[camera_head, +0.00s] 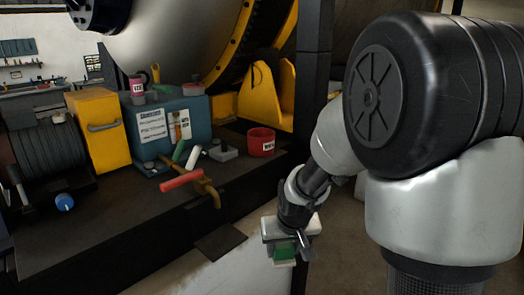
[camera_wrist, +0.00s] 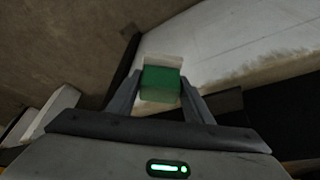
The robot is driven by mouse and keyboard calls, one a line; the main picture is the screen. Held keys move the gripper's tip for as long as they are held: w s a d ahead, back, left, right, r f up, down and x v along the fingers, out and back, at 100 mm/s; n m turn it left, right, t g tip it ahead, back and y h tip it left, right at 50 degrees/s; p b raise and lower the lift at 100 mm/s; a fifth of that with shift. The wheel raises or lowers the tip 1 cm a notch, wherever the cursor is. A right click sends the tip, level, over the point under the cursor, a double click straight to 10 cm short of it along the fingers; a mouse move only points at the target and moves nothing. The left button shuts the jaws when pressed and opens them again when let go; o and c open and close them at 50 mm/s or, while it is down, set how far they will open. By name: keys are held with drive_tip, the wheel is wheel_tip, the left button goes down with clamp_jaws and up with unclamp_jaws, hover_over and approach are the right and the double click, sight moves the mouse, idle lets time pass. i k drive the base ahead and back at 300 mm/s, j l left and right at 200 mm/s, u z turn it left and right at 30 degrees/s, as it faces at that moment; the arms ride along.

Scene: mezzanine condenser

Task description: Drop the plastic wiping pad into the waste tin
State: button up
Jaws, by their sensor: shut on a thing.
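The wiping pad (camera_head: 285,251) is a small block, green on one part and whitish on the other. My gripper (camera_head: 289,243) is shut on it and holds it in the air, in front of the bench's right end. In the wrist view the pad (camera_wrist: 160,84) sits between the two fingers, its pale end pointing away from the palm. A red round tin with a white label (camera_head: 261,142), which looks like the waste tin, stands on the bench top, above and left of my gripper in the head view. Its inside is mostly hidden.
The dark bench (camera_head: 130,215) also holds a teal box (camera_head: 168,125), a yellow box (camera_head: 99,128), and several small tools and bottles. A dark post (camera_head: 311,90) rises right of the tin.

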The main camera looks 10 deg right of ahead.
sight(260, 150)
drive_tip(key=k+u, duration=0.15)
drive_tip(key=u, duration=0.3)
drive_tip(key=k+u, duration=0.15)
drive_tip(key=u, duration=0.3)
drive_tip(key=i+l+u, duration=0.2)
drive_tip(key=l+u, duration=0.15)
drive_tip(key=l, duration=0.25)
drive_tip(key=i+l, duration=0.1)
drive_tip(key=l, duration=0.4)
drive_tip(key=i+l, duration=0.1)
drive_tip(key=l, duration=0.9)
drive_tip(key=i+l, duration=0.15)
drive_tip(key=l, duration=0.3)
